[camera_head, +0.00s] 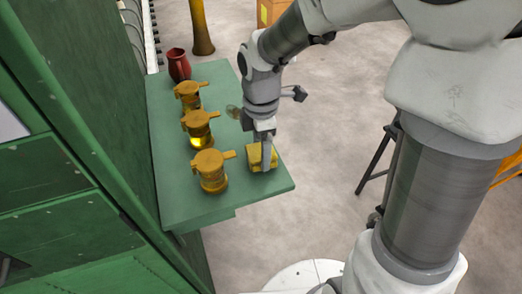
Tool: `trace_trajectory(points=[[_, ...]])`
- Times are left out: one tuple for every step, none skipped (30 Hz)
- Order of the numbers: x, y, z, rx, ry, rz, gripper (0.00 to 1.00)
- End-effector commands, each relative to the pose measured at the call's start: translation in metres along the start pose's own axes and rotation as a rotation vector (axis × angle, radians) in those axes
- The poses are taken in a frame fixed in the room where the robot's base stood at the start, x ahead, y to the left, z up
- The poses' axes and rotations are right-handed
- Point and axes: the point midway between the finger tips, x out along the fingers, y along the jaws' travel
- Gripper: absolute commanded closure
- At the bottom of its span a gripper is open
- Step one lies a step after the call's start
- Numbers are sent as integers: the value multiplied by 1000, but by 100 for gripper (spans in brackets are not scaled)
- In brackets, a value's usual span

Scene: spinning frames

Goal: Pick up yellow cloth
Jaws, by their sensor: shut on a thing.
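The yellow cloth (257,160) is a small folded-looking block near the right edge of the green shelf (243,187). My gripper (262,145) points down at the cloth from above and is shut on it. The fingertips are partly hidden against the cloth. I cannot tell whether the cloth touches the shelf or is slightly above it.
Several yellow lidded lanterns or jars stand in a row left of the cloth, the nearest one (211,173) close by. A red jug (178,65) stands at the shelf's far end. A green cabinet wall (75,90) borders the left. Open floor lies right.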

Motion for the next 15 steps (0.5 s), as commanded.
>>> trace_trajectory(points=[[-8, 1, 0, 0, 0, 5, 74], [-12, 1, 0, 0, 0, 5, 74], [-20, 1, 0, 0, 0, 7, 74], [-26, 1, 0, 0, 0, 6, 74], [-32, 1, 0, 0, 0, 7, 74], [-38, -3, 3, 2, -1, 5, 74], [-40, -8, 7, 4, -1, 4, 74], [-43, -12, 11, 4, -2, 5, 74], [-48, -19, 15, 4, -2, 5, 74], [-51, -24, 19, 4, -1, 4, 74], [-56, -29, 23, 5, -2, 6, 74], [-60, -35, 28, 5, -2, 6, 74], [-63, -40, 31, 4, -1, 5, 74], [-67, -45, 35, 5, -2, 6, 74], [-72, -51, 40, 4, -1, 6, 74]])
